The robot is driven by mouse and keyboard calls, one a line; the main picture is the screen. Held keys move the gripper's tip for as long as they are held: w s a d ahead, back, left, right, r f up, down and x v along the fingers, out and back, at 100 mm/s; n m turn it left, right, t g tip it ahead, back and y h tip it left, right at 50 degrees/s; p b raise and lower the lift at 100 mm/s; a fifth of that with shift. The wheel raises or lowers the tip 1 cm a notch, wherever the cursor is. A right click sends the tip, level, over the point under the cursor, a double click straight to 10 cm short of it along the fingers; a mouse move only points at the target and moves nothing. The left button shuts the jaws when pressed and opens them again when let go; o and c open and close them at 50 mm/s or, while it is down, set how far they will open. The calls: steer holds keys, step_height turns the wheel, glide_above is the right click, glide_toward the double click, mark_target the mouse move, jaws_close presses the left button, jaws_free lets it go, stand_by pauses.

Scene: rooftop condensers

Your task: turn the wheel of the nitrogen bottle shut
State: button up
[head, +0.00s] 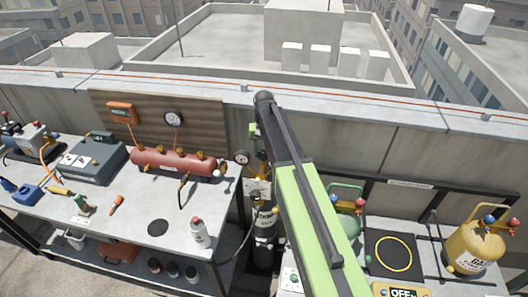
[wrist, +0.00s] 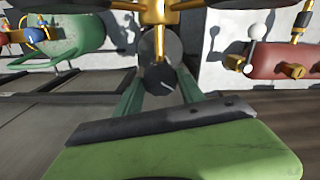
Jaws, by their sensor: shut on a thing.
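The nitrogen bottle (head: 264,222) is a dark, labelled cylinder standing upright in the gap between two benches in the head view. My green arm covers its right side and most of its top. In the wrist view the bottle's round dark wheel (wrist: 159,78), with a pale mark on its face, sits below brass fittings (wrist: 160,15). My gripper (wrist: 161,70) is shut on the wheel, with one green finger on each side.
A gauge (head: 241,158) sits beside the bottle's top. The left bench carries a red tank (head: 170,163), a grey case (head: 88,160) and a white spray bottle (head: 198,232). A yellow gas bottle (head: 474,248) and a green tank (head: 346,222) stand right. A wall runs behind.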

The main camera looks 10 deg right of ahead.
mark_target(264, 153)
steer(key=m, duration=1.1)
steer(key=shift+m, duration=0.3)
stand_by(0.4)
steer(key=o, duration=1.4)
steer(key=shift+c, duration=0.2)
step_height(264, 153, up, 17)
steer(key=p, duration=1.7)
steer(key=shift+r, duration=0.2)
